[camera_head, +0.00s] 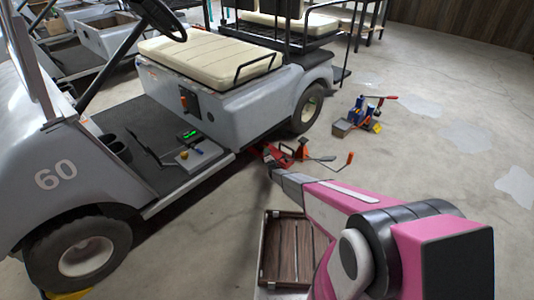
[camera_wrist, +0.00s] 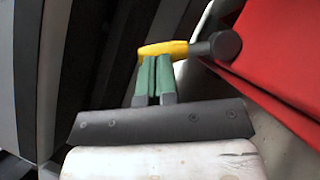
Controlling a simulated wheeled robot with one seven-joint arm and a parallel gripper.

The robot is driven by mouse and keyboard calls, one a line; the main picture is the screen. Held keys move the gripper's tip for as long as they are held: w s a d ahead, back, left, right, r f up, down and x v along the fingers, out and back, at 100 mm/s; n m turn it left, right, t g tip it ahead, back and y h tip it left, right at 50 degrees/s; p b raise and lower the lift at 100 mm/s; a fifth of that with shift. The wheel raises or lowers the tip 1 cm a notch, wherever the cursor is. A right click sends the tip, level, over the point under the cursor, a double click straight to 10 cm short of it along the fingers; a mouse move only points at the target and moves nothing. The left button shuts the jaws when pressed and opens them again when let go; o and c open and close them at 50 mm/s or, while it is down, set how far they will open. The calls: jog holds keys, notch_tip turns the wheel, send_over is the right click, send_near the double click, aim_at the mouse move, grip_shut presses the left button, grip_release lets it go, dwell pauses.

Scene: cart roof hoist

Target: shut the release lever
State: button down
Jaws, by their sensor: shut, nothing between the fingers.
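The release lever (camera_wrist: 163,48) is a short yellow handle on a dark grey pivot (camera_wrist: 225,45), beside a red metal body (camera_wrist: 288,45) in the wrist view. It lies roughly level across the picture. My gripper (camera_wrist: 153,62) has green fingertips, shut together and empty, right at the lever's yellow part. I cannot tell whether they touch it. In the head view, a red jack (camera_head: 272,155) sits on the floor by the cart's side, at the end of my arm. The lever cannot be made out there.
A grey golf cart (camera_head: 240,115) stands close on the left of the red jack. Open concrete floor (camera_head: 420,160) lies to the right.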

jog(key=shift+w+d+r+m+h, duration=0.15)
jog(key=shift+r+m+h, duration=0.2)
jog(key=shift+m, duration=0.25)
jog(key=m, duration=0.1)
jog(key=w+d+r+m+g+h, duration=0.1)
jog(key=m, duration=0.1)
jog(key=m+g+h, duration=0.1)
jog(key=shift+w+d+r, duration=0.15)
jog(key=shift+w+r, duration=0.05)
jog(key=shift+w, duration=0.15)
jog(key=shift+w+d, duration=0.15)
jog(key=shift+w, duration=0.15)
jog(key=shift+d+r, duration=0.1)
dwell(0.3)
